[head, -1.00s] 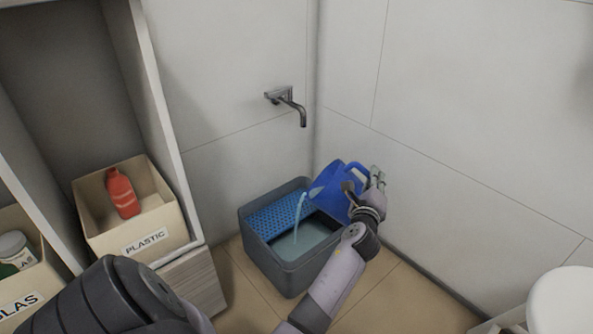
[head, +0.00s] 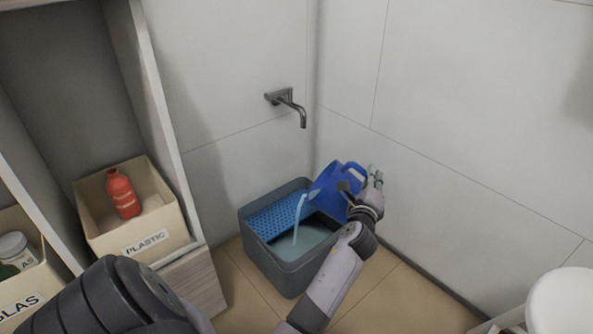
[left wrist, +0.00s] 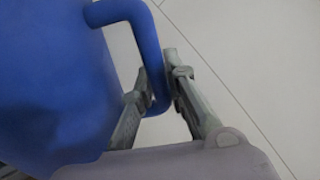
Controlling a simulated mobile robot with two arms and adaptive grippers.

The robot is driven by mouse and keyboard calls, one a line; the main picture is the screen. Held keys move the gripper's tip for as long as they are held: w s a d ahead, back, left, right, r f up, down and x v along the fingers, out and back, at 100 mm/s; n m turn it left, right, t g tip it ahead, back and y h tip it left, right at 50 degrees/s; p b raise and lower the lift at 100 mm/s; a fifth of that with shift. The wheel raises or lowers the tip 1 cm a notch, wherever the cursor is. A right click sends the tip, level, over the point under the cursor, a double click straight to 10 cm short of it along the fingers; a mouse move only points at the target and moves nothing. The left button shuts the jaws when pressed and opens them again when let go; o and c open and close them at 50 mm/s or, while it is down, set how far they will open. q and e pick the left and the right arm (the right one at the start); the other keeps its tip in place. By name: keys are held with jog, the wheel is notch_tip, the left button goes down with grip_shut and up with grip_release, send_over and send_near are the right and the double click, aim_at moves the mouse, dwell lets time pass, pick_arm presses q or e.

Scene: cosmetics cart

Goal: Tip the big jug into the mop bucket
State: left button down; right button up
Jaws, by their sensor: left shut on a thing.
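The big blue jug (head: 332,188) is tipped to the left over the mop bucket, with a light-blue stream running from its mouth. The grey mop bucket (head: 291,272) stands on the floor in the corner. It has a blue perforated tray (head: 272,218) at its back left and pale liquid in its open part. My left gripper (head: 359,186) is shut on the jug's handle at the jug's right side. In the left wrist view the fingers (left wrist: 158,90) close around the blue handle (left wrist: 150,45), beside the jug's body (left wrist: 50,90). My right gripper is not in view.
A tap (head: 290,102) sticks out of the wall above the bucket. At the left, a shelf holds a bin labelled PLASTIC (head: 176,228) with a red bottle (head: 122,194). A white round object (head: 562,300) is at the lower right. Tiled floor is clear right of the bucket.

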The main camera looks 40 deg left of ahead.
pick_arm(q)
jog(key=shift+a+r, duration=0.15)
jog(key=shift+r, duration=0.15)
dwell(0.5)
jog(key=shift+s+a+r+n, duration=0.25)
jog(key=shift+a+n, duration=0.15)
jog(key=shift+n, duration=0.1)
dwell(0.5)
jog(key=shift+s+a+f+n, duration=0.15)
jog(key=shift+a+f+n, duration=0.05)
jog(key=shift+a+n, duration=0.1)
dwell(0.4)
dwell(0.3)
jog(key=shift+s+a+f+n, duration=0.1)
jog(key=shift+s+a+n, duration=0.05)
jog(key=shift+a+n, duration=0.15)
jog(key=shift+s+a+f+n, duration=0.1)
jog(key=shift+s+a+n, duration=0.05)
jog(key=shift+a+n, duration=0.15)
dwell(0.7)
jog(key=shift+s+a, duration=0.1)
jog(key=shift+a, duration=0.05)
